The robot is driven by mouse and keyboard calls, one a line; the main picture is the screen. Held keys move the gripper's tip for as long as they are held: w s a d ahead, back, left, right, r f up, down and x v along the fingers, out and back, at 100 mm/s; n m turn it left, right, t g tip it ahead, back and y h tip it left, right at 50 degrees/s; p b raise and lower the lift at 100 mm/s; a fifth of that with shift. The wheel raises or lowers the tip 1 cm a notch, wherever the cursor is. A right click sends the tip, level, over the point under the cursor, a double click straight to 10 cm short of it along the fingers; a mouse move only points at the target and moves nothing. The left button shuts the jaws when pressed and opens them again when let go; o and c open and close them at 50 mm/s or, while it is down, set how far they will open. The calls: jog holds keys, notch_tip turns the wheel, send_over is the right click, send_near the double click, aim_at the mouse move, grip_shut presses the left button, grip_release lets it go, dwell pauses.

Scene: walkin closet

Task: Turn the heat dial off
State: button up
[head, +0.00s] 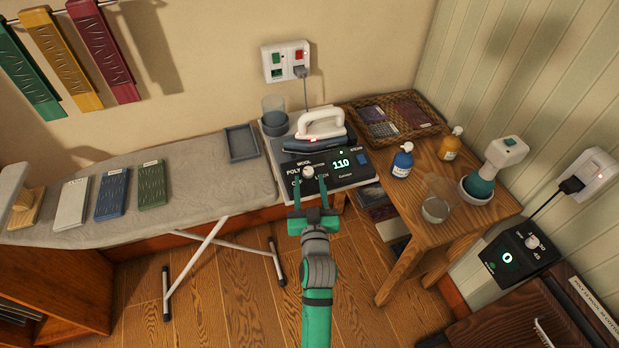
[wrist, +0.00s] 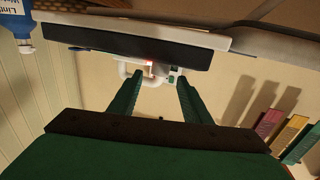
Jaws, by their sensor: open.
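The iron station's black control panel (head: 337,166) has a small white round dial (head: 308,172) ringed by fabric labels such as WOOL and POLY. Its green display (head: 341,163) reads 110. My gripper (head: 310,184) is open, with its two green fingers pointing at the panel and spread just in front of the dial. I cannot tell whether either finger touches it. The fingers partly cover the lower labels. In the wrist view, my gripper (wrist: 156,82) is open below the dark panel edge (wrist: 125,45), and the dial cannot be made out.
A white iron (head: 320,124) stands behind the panel. The wooden side table (head: 452,185) holds bottles and a glass cup. The ironing board (head: 200,185) with folded cloths is at the left.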

aim_at(308, 172)
jog(key=shift+w+a, duration=0.15)
jog(key=shift+w, duration=1.2)
jog(key=c, duration=1)
jog(key=shift+c, duration=0.2)
